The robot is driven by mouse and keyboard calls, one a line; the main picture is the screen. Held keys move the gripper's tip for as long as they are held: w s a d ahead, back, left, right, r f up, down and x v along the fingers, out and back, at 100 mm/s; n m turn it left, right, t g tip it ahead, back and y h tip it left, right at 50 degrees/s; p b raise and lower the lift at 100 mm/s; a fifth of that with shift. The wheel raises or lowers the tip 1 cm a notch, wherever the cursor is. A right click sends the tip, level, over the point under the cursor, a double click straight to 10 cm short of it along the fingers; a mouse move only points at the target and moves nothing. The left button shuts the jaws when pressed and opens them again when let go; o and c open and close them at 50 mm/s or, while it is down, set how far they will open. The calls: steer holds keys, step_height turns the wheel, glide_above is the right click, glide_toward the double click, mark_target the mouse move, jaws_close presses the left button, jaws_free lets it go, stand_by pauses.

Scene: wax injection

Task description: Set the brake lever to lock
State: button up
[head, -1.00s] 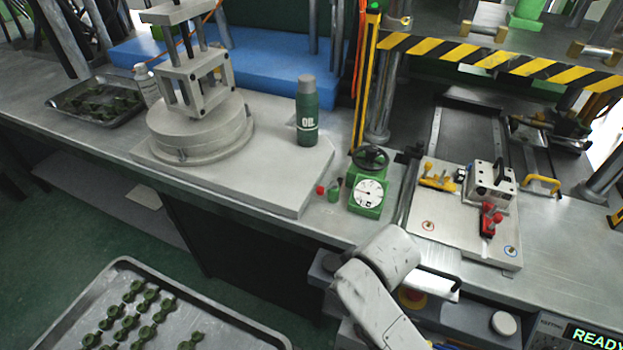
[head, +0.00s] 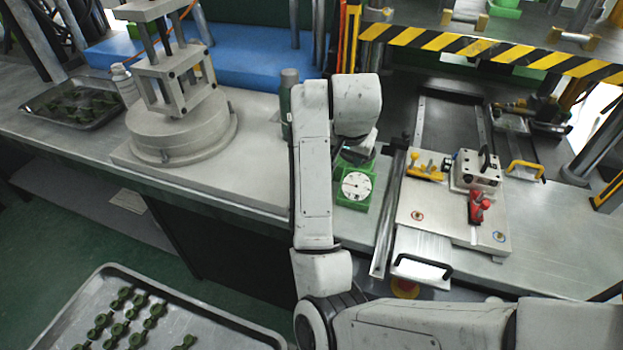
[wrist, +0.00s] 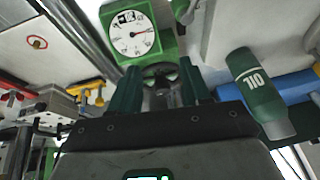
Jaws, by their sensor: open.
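My gripper (wrist: 160,88) shows in the wrist view with its two dark fingers apart. A black handwheel (wrist: 160,70) on the green dial unit (wrist: 135,35) appears between or just beyond them; contact cannot be told. In the head view my arm covers the handwheel, and the white dial (head: 355,186) shows below my wrist. No lever is clearly marked as the brake lever. A red-handled lever (head: 478,206) and a yellow clamp (head: 425,172) sit on the metal fixture plate (head: 440,218) to the right. A small black knob (head: 403,142) stands beside the rail, left of the plate.
A green oil bottle (wrist: 255,88) stands close to my gripper, partly behind my arm in the head view. A round metal vessel (head: 180,125) is on the left bench. A striped beam (head: 480,48) crosses above the fixture. A tray of green parts (head: 165,315) is at lower left.

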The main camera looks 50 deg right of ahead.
steer(key=w+a+r+m+y, duration=0.2)
steer(key=w+a+m+y, duration=0.2)
steer(key=m, duration=0.1)
steer(key=x, duration=1)
steer(key=shift+s+a+f, duration=0.1)
steer(key=shift+f, duration=0.2)
steer(key=shift+n+p, duration=0.3)
jaws_close()
